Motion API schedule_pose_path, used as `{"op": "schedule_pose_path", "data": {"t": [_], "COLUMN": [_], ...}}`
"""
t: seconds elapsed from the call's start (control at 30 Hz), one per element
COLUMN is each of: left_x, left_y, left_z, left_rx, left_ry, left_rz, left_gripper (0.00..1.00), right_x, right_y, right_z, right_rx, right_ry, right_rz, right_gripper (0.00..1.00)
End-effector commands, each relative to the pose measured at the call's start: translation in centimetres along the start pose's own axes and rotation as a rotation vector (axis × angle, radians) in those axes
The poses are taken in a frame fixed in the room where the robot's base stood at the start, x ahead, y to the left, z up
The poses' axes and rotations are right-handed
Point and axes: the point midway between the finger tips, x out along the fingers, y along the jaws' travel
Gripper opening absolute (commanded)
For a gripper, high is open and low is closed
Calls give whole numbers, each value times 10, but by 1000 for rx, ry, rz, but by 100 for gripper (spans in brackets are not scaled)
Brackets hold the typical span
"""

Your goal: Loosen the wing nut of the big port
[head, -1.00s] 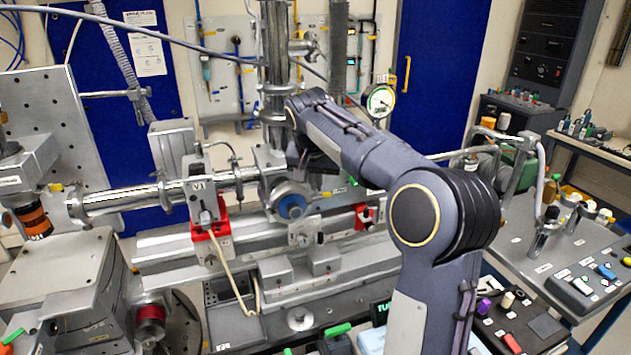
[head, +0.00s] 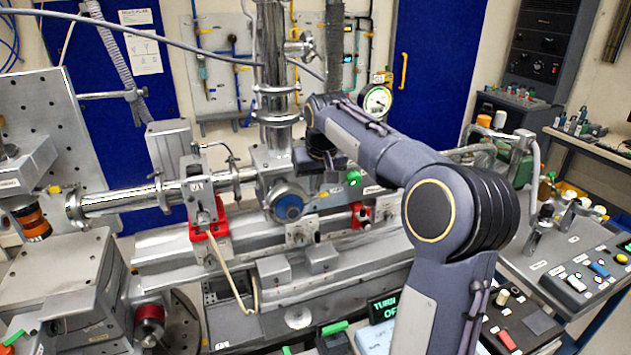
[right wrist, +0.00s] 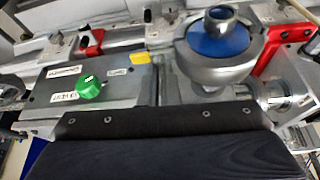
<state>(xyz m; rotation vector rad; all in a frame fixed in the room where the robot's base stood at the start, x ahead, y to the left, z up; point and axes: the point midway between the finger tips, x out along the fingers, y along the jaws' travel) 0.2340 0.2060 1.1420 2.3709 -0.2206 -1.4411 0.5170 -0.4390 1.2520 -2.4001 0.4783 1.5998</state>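The big port looks to be the round metal flange with a blue face (head: 288,206) on the beamline chamber in the head view. It also shows in the right wrist view as a blue disc in a metal ring (right wrist: 216,42), with a small metal piece standing over it. I cannot tell whether that piece is the wing nut. My right gripper (head: 330,160) is above and to the right of the port in the head view, apart from it. Its dark body fills the bottom of the right wrist view, and its fingertips cannot be made out. My left gripper is out of view.
A green knob (right wrist: 90,88) sits on a labelled metal box beside the port. A red-based valve block (head: 208,225) stands left of the port, and a vertical metal column (head: 272,70) rises behind it. A dial gauge (head: 377,100) is at the back. A cluttered side bench (head: 560,258) stands right.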

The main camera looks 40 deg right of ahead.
Motion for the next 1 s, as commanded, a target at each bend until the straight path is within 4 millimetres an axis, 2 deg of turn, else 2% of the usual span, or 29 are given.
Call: {"op": "schedule_pose_path", "data": {"t": [0.23, 0.33, 0.67, 0.77, 1.0], "left_x": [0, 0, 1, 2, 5], "left_y": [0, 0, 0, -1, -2], "left_z": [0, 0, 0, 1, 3], "left_rx": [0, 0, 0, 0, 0], "left_ry": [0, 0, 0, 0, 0], "left_rz": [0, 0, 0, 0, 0], "left_gripper": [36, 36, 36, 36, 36], "right_x": [2, 2, -3, -14, -56], "right_y": [0, 0, 0, 0, 0], "right_z": [2, 2, 0, 0, 0], "right_rx": [0, 0, 0, 0, 0], "right_ry": [-7, -7, -1, 1, 0], "right_rz": [1, 1, 0, 0, 0], "right_gripper": [0, 13, 13, 13, 13]}}
